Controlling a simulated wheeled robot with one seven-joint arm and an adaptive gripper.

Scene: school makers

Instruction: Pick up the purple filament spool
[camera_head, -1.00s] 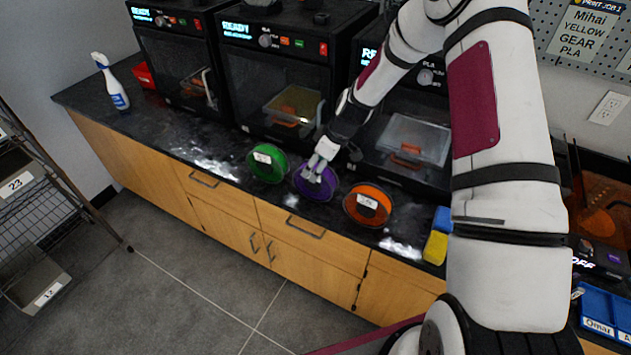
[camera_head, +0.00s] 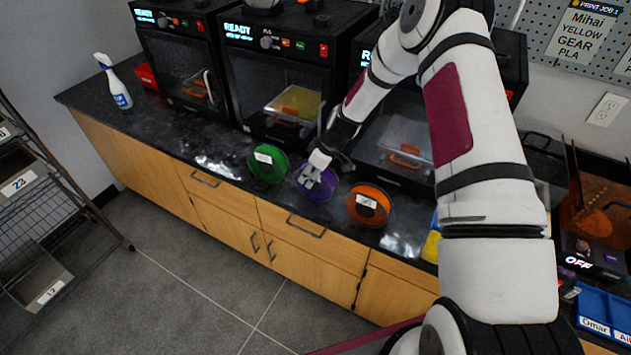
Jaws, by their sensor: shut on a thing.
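The purple filament spool (camera_head: 326,188) stands on the black counter between a green spool (camera_head: 268,164) on its left and an orange spool (camera_head: 367,204) on its right. My gripper (camera_head: 310,178) reaches down from the upper right and is shut on the upper left part of the purple spool. The fingers cover part of the spool's face. I cannot tell whether its lower edge is clear of the counter.
Several black 3D printers (camera_head: 275,75) stand close behind the spools. A spray bottle (camera_head: 115,82) and a red bin (camera_head: 145,76) are at the far left. A yellow sponge (camera_head: 431,247) and blue trays (camera_head: 605,312) lie to the right. The counter (camera_head: 150,125) has free room left of the green spool.

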